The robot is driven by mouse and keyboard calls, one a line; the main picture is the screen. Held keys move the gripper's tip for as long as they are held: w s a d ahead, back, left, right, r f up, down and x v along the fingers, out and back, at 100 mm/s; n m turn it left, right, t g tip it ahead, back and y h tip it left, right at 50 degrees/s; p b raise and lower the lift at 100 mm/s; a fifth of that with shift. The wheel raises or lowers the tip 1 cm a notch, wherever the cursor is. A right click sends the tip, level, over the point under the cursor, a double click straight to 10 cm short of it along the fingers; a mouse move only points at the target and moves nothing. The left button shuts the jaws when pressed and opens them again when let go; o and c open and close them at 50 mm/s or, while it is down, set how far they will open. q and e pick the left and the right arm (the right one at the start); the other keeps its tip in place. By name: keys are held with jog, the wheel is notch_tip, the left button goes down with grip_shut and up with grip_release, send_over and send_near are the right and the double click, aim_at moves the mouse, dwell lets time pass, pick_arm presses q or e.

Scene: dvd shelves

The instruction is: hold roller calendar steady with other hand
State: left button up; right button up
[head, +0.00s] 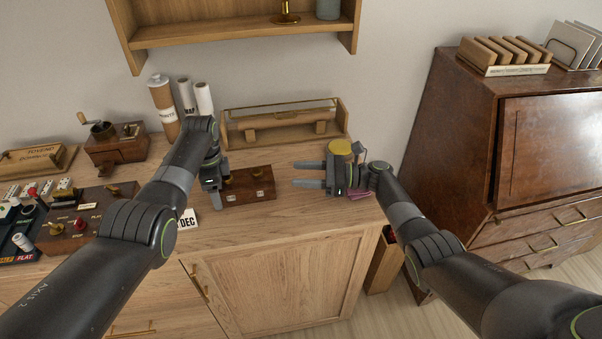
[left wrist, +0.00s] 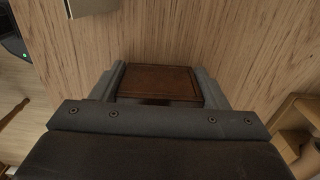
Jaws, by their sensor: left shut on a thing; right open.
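A dark brown wooden box with small brass parts on top (head: 252,186), which looks like the roller calendar, lies on the wooden cabinet top. My left gripper (head: 213,190) is at its left end. In the left wrist view, the brown wood (left wrist: 158,82) sits between the two fingers of my left gripper (left wrist: 160,88), which is shut on it. My right gripper (head: 297,175) is open and empty to the right of the box, its fingers pointing left, apart from it. My left arm hides part of the area left of the box.
A white card reading DEC (head: 188,222) lies near the front edge. A long wooden rack (head: 283,126) stands behind the box. Paper rolls (head: 203,97) and a coffee grinder (head: 115,150) stand behind left. A yellow round lid (head: 340,147) is by my right gripper.

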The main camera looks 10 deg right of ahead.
pick_arm(q)
jog(key=o, duration=1.2)
